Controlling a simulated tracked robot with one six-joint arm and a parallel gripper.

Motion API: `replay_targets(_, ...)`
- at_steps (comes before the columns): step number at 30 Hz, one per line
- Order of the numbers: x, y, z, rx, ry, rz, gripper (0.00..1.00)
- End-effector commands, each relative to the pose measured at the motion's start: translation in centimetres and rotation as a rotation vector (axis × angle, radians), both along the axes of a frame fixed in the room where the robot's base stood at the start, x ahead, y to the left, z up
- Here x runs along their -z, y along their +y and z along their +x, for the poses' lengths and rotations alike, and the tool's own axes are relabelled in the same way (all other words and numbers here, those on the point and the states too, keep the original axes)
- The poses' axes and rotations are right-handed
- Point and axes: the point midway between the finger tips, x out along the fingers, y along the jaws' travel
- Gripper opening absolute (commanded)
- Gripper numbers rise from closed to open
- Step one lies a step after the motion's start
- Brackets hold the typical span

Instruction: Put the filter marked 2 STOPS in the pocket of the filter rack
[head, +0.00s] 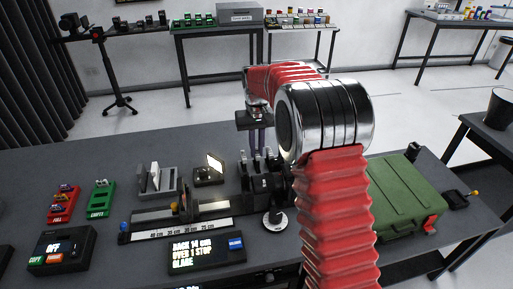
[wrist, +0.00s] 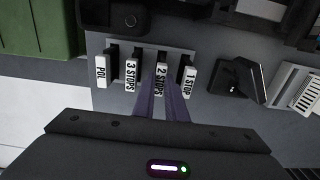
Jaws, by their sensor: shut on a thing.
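The filter marked 2 STOPS (wrist: 162,78) has a white tab and stands in a row with filters marked POL (wrist: 101,75), 3 STOPS (wrist: 131,76) and 1 STOP (wrist: 189,80). Their dark parts reach into a grey slotted holder (wrist: 147,43); I cannot tell whether this is the filter rack. My gripper (wrist: 163,101), with purple fingers, is shut on the 2 STOPS tab. The fingers hide its lower end. In the head view my gripper (head: 259,142) points down over the row. No empty pocket is clearly visible.
A green case (head: 405,195) lies to the right. A small lit panel (head: 215,163) and a grey stand with white plates (head: 155,180) are left of the row. A scaled rail (head: 185,229) and a display (head: 206,253) are in front.

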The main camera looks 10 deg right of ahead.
Motion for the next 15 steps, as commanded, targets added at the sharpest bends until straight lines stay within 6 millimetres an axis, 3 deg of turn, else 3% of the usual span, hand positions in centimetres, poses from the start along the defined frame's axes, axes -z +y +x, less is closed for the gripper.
replay_targets(5, 0.33, 0.0, -0.01, 0.0, 0.001, 0.0, 0.0)
replay_targets(6, 0.31, -0.01, 0.0, 0.0, 0.0, 0.0, 0.14)
replay_targets(15, 0.29, 0.0, 0.0, 0.0, 0.0, 0.0, 0.34)
